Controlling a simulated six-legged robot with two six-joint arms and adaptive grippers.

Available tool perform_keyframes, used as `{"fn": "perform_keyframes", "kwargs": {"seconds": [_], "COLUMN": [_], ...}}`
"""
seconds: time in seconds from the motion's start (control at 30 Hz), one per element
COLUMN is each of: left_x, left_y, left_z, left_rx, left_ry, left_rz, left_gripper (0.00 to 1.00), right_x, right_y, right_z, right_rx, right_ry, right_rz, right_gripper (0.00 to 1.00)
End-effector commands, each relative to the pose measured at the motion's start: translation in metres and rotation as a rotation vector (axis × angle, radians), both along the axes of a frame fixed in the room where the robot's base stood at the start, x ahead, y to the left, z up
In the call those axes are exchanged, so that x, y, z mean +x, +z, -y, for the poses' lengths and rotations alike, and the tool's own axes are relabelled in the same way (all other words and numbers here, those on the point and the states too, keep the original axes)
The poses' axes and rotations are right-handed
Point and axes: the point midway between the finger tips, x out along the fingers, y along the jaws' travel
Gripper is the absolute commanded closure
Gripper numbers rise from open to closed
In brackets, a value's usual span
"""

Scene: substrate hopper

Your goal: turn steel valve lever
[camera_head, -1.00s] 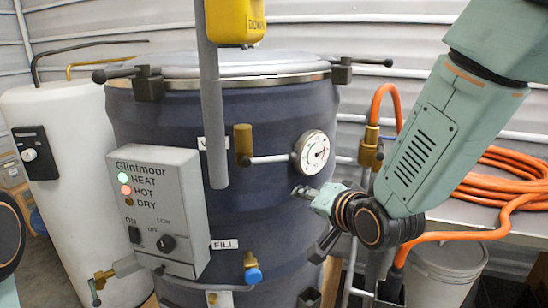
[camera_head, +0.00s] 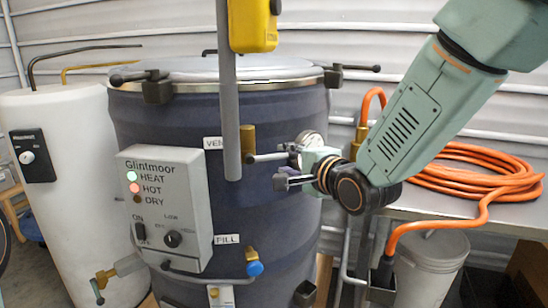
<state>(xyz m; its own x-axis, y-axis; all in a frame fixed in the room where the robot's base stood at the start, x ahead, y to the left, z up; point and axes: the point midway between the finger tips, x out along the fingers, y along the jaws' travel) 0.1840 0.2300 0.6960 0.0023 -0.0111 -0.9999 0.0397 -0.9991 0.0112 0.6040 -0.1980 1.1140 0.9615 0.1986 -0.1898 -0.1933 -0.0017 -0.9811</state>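The steel valve lever (camera_head: 268,157) sticks out to the right from the brass vent valve (camera_head: 248,141) on the dark blue drum (camera_head: 200,125). It lies nearly level. My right gripper (camera_head: 283,168) comes in from the right, at the lever's free end. Its fingers are apart, one near the lever tip and one lower. The lever tip is partly hidden by the gripper, and I cannot tell whether they touch. My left gripper is not in view.
A pressure gauge (camera_head: 311,139) sits just behind my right gripper, partly covered. A grey pipe (camera_head: 229,100) with a yellow pendant (camera_head: 253,25) hangs left of the valve. The grey control box (camera_head: 165,205) and blue-knobbed fill valve (camera_head: 254,268) are lower. Orange hose (camera_head: 470,175) lies right.

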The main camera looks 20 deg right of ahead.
Motion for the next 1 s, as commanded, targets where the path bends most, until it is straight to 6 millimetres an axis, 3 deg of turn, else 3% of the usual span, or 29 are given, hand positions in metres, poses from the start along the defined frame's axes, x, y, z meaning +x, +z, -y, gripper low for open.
{"fn": "perform_keyframes", "kwargs": {"seconds": [0.2, 0.4, 0.8, 1.0], "left_x": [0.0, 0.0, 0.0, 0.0], "left_y": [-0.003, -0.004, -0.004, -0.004], "left_z": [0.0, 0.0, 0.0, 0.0], "left_rx": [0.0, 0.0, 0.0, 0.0], "left_ry": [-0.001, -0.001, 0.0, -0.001], "left_rz": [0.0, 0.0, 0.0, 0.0], "left_gripper": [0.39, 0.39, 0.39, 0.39], "right_x": [0.032, 0.051, 0.057, 0.057], "right_y": [-0.008, -0.012, -0.012, -0.012], "right_z": [-0.008, -0.013, -0.015, -0.015], "right_rx": [-0.003, -0.003, -0.002, -0.002], "right_ry": [0.001, 0.0, -0.001, -0.001], "right_rz": [0.001, 0.0, 0.0, 0.0], "right_gripper": [0.64, 0.64, 0.64, 0.81]}}
